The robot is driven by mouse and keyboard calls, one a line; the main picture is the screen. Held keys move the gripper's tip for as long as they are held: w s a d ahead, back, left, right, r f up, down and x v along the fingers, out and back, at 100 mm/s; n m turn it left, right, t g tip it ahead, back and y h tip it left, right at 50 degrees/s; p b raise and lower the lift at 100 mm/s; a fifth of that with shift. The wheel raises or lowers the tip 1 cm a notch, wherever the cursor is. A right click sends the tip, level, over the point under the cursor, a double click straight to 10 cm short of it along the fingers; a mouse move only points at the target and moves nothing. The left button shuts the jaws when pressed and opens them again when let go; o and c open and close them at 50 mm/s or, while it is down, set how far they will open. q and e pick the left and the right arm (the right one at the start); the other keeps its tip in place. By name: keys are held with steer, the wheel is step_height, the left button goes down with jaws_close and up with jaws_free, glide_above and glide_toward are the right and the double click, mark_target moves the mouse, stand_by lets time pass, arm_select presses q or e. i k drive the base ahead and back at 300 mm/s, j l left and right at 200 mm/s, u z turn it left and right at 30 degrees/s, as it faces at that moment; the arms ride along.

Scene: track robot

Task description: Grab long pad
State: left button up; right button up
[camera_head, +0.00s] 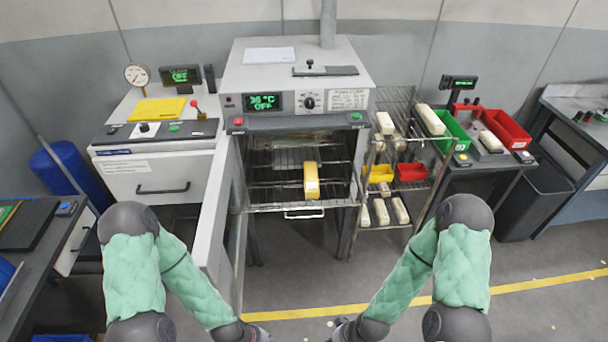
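Several long cream pads lie on the wire rack right of the oven. One pad (431,120) lies on its top at the right, and another (385,123) lies at the top left. More pads (382,212) lie on the lower shelf. A yellow block with a pale front (312,181) sits on a rack inside the open oven (283,211). My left gripper (262,336) and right gripper (340,325) are low at the bottom edge, in front of the oven and apart from all pads. Both are partly cut off, so their finger state is unclear.
The oven door (213,225) stands open on the left. A green bin (452,131) and a red bin (505,127) stand on the right-hand bench, with a pale pad (490,141) between them. Yellow (380,174) and red (412,172) trays sit mid-rack. The floor before the oven is clear.

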mark_target(310, 177)
steer(key=i+l+u, duration=0.25)
steer(key=l, duration=0.15)
steer(key=i+l+u, duration=0.1)
steer(key=l+u, duration=0.2)
steer(key=i+l+u, duration=0.25)
steer(key=l, duration=0.3)
steer(key=l+u, duration=0.3)
steer(key=l, duration=0.15)
